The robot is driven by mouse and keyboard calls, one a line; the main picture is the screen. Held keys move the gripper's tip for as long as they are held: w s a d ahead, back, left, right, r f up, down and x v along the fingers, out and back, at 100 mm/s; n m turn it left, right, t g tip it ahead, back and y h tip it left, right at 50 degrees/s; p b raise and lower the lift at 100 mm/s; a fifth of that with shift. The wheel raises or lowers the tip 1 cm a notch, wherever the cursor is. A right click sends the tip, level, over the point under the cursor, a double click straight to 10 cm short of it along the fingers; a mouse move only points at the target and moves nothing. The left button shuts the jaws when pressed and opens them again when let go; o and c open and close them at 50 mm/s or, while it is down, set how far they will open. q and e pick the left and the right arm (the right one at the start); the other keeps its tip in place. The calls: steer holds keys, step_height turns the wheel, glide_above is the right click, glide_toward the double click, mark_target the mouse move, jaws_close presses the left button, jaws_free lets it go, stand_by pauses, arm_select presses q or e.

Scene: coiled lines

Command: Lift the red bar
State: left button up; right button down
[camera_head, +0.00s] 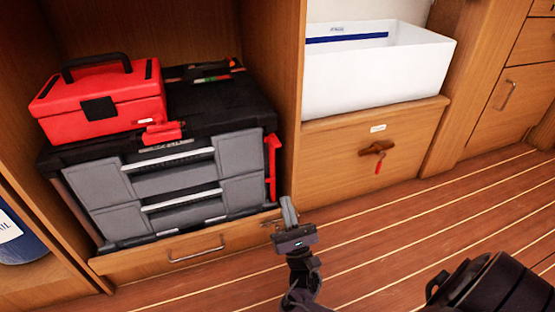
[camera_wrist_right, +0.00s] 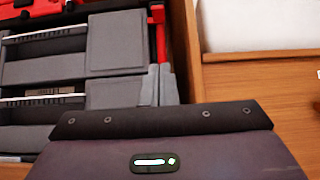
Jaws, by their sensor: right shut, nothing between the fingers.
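The red bar (camera_head: 272,165) stands upright on the right side of the grey and black tool chest (camera_head: 120,195), at its front corner. In the right wrist view the red bar (camera_wrist_right: 160,35) shows just above the fingertips. My right gripper (camera_head: 287,205) is shut and empty, below and slightly right of the bar in the head view. Its fingers (camera_wrist_right: 157,84) are close together in the wrist view and appear apart from the bar. They hide part of the area below the bar there. My left gripper is not in view.
A red toolbox (camera_head: 100,102) sits on the chest. A wooden divider (camera_head: 284,100) stands close right of the bar. A white bin (camera_head: 385,75) is on the drawer cabinet (camera_head: 345,145), which has a red-tagged latch (camera_head: 376,150). The plank floor (camera_head: 400,230) is open at centre right.

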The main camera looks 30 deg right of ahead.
mark_target(277, 147)
steer(key=s+r+b+x, duration=0.2)
steer(key=b+x, duration=0.1)
steer(key=x, duration=0.9)
steer(key=shift+a+y, duration=0.25)
steer(key=shift+y, duration=0.05)
steer(key=shift+w+r, duration=0.1)
steer(key=shift+w, duration=0.05)
step_height(277, 147, up, 3)
steer(key=p, duration=0.4)
